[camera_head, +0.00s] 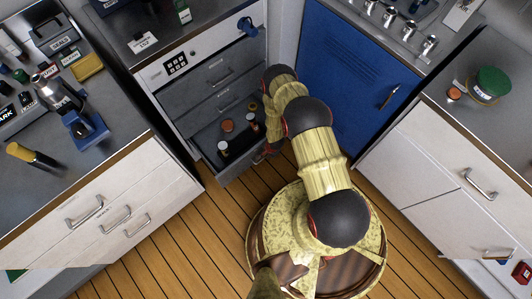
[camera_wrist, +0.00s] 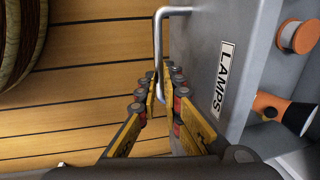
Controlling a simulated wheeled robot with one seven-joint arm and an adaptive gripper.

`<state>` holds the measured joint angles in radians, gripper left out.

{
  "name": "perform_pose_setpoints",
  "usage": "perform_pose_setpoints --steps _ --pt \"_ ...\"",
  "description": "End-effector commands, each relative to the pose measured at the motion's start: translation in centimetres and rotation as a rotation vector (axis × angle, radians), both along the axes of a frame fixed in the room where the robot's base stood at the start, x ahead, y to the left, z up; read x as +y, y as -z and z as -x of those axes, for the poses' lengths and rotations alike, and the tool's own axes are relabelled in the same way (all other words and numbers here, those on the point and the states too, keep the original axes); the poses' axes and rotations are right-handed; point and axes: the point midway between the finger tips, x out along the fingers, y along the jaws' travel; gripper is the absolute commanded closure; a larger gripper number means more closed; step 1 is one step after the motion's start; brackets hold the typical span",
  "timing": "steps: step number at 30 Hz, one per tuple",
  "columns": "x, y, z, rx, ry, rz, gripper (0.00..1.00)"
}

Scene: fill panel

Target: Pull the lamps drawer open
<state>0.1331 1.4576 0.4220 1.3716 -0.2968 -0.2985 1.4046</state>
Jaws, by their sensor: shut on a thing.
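The lamps drawer (camera_head: 236,166) is the low grey drawer in the cabinet at the centre back. It stands pulled out, with its inside and several small items showing. In the wrist view its grey front (camera_wrist: 195,45) carries a white LAMPS label (camera_wrist: 224,78). Its metal bar handle (camera_wrist: 158,40) stands out from the front. My gripper (camera_wrist: 160,95) is shut on the handle near the handle's lower end in that view. In the head view my arm hides most of the gripper (camera_head: 262,155) and the handle.
Inside the drawer are an orange-capped item (camera_wrist: 298,36) and a black and orange torch (camera_wrist: 285,110). Closed grey drawers (camera_head: 215,98) sit above it. A blue cabinet door (camera_head: 345,75) is to the right, white drawer units (camera_head: 110,205) to the left. Wooden floor (camera_head: 185,250) lies free in front.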

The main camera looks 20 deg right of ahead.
Motion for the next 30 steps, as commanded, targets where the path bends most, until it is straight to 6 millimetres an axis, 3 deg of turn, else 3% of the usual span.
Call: perform_pose_setpoints --steps 3,4,14,24,30 --pt "0.1 0.2 0.3 0.005 0.0 0.0 1.0" --pt "0.1 0.2 0.3 0.005 0.0 0.0 0.91" --pt "0.0 0.1 0.1 0.001 0.0 -0.001 0.73" --pt "0.0 -0.2 0.0 0.0 0.0 0.0 0.73" --pt "-0.1 -2.1 0.3 0.0 0.0 0.0 0.73"
